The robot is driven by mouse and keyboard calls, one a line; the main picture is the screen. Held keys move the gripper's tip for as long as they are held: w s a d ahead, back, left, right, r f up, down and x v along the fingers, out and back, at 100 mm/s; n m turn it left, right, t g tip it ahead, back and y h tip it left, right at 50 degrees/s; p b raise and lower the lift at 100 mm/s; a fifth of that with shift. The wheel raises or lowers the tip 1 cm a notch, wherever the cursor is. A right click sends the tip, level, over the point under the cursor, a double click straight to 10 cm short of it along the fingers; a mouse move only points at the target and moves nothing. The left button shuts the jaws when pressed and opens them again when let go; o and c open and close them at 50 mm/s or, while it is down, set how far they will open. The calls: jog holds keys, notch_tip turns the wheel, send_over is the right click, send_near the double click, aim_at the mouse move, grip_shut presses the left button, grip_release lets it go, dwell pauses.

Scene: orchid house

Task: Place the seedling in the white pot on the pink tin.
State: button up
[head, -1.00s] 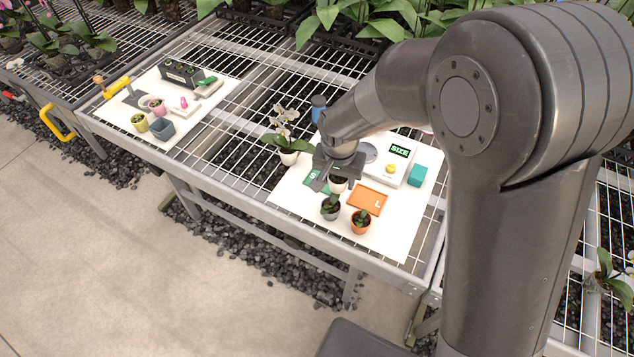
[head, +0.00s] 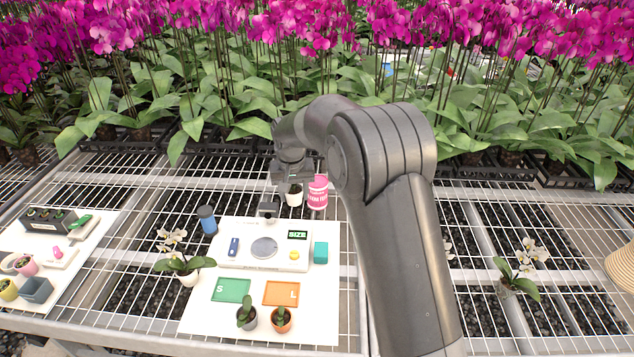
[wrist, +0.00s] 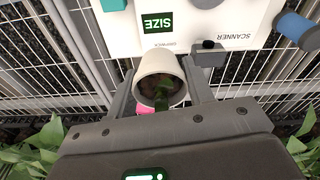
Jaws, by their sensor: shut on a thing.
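The white pot (head: 294,196) hangs in my gripper (head: 292,181), which is shut on it. In the wrist view the white pot (wrist: 158,63) sits between the two fingers of my gripper (wrist: 162,82), its open top toward the camera. Dark soil and the green seedling (wrist: 162,97) show inside it. The pink tin (head: 318,194) stands upright behind the white board, just right of the held pot in the head view.
A scanner (head: 262,252) with a lit SIZE display stands on the white board (head: 205,315). Two potted seedlings stand at the front. Tall pink orchids fill the back.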

jog(key=w+d+r, duration=0.2)
jog(key=w+d, duration=0.5)
jog(key=d, duration=0.1)
jog(key=w+d+r, duration=0.3)
jog(key=w+d, duration=0.5)
send_over(317, 180)
notch_tip(317, 180, down, 7)
jog(key=shift+s+d+f, duration=0.1)
jog(key=shift+f, duration=1.9)
jog(key=shift+f, duration=0.1)
jog(key=o, duration=1)
